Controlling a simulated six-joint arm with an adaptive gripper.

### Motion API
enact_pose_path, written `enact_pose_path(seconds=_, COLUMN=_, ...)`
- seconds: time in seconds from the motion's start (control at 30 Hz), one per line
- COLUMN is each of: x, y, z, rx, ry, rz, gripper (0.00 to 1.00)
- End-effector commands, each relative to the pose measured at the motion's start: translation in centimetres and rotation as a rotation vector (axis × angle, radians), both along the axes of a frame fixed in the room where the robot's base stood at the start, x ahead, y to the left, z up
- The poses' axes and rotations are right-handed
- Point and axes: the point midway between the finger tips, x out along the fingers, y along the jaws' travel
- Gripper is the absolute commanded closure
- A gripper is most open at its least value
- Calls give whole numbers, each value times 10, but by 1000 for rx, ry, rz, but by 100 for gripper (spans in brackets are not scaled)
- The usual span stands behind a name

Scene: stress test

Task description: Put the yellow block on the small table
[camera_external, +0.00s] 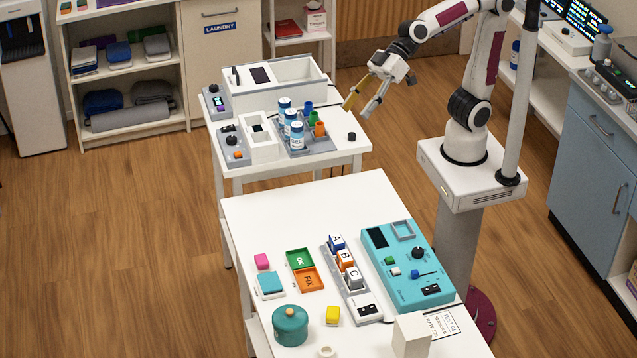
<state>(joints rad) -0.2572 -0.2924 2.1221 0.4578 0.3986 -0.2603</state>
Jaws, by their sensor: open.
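The yellow block (333,315) sits on the white front table, to the right of a teal lidded pot. Two white tables stand here, the front table (270,215) and a smaller-looking one behind it (345,148); I take the rear one as the small table. My gripper (366,108) is open and empty, above the right edge of the rear table. It is far from the yellow block. One finger looks yellowish, the other grey.
The rear table holds white bins (285,84), blue-and-white bottles (296,135) and a small black knob (352,136). The front table holds the teal pot (290,325), green and orange trays (308,280), lettered blocks (346,261), a teal control box (407,265) and a pink block (262,261).

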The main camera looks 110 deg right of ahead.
Motion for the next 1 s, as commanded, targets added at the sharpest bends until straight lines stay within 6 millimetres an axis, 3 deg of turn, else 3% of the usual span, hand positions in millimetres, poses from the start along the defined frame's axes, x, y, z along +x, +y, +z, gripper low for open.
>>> enact_pose_path(seconds=0.6, x=-178, y=-136, z=-104, rx=-240, ry=326, rz=-175, gripper=49)
enact_pose_path(seconds=0.8, x=-214, y=-159, z=-125, rx=-286, ry=393, rz=-229, gripper=49)
enact_pose_path(seconds=1.0, x=-222, y=-165, z=-130, rx=-297, ry=411, rz=-243, gripper=49)
